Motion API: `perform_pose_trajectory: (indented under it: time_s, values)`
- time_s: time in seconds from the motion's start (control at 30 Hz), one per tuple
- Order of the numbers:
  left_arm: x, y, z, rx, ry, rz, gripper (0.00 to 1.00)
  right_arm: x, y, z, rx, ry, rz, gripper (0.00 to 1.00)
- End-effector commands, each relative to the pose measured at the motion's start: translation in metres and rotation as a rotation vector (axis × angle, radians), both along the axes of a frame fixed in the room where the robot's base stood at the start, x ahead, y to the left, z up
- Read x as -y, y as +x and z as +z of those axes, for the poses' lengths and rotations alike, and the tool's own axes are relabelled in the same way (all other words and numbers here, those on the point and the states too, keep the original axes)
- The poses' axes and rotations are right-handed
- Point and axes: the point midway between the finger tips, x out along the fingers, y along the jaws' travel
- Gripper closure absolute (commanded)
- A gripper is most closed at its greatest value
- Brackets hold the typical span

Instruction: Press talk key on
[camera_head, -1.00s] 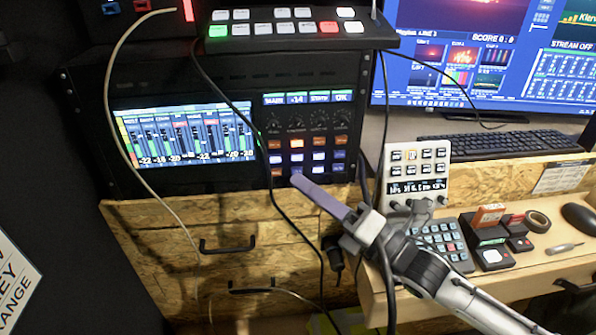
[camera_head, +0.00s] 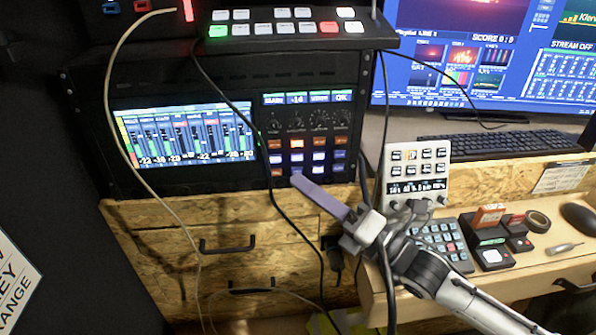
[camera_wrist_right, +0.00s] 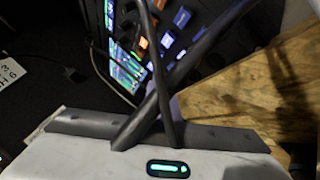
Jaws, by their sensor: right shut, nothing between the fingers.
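The rack panel (camera_head: 310,128) holds a grid of small lit keys in orange, white and blue. The bottom-row keys (camera_head: 319,169) sit just above the tip of my right gripper. My right gripper (camera_head: 297,179) is shut and empty; its long purple-grey finger points up and left at the bottom row. The fingertip covers part of that row, so I cannot tell whether it touches a key or which key is the talk key. In the right wrist view, lit keys (camera_wrist_right: 166,41) show past dark cables, and the fingertips are mostly hidden. My left gripper is not in view.
A mixer screen (camera_head: 185,145) is left of the keys. Dark cables (camera_head: 270,190) hang before the rack and near my right gripper. A white button box (camera_head: 417,172), a keypad (camera_head: 440,243) and a keyboard (camera_head: 490,145) are at right. Wooden drawers (camera_head: 215,225) are below.

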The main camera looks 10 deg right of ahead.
Motion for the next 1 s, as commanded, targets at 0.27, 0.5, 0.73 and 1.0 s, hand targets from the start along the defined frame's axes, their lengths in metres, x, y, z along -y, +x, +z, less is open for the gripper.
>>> perform_pose_trajectory:
  time_s: [0.27,0.5,0.73,1.0]
  values:
    - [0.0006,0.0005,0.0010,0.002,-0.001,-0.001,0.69,0.0000,0.0002,0.0000,0.000,0.000,0.000,1.00]
    - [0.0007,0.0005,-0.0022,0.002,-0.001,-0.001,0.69,0.0002,0.0072,-0.0007,0.001,0.000,-0.001,1.00]
    - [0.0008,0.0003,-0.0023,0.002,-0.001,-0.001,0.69,0.0000,0.0092,0.0002,0.000,0.000,0.000,1.00]
    - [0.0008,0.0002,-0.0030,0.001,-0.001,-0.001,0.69,-0.0001,0.0099,0.0000,0.000,0.000,0.000,1.00]
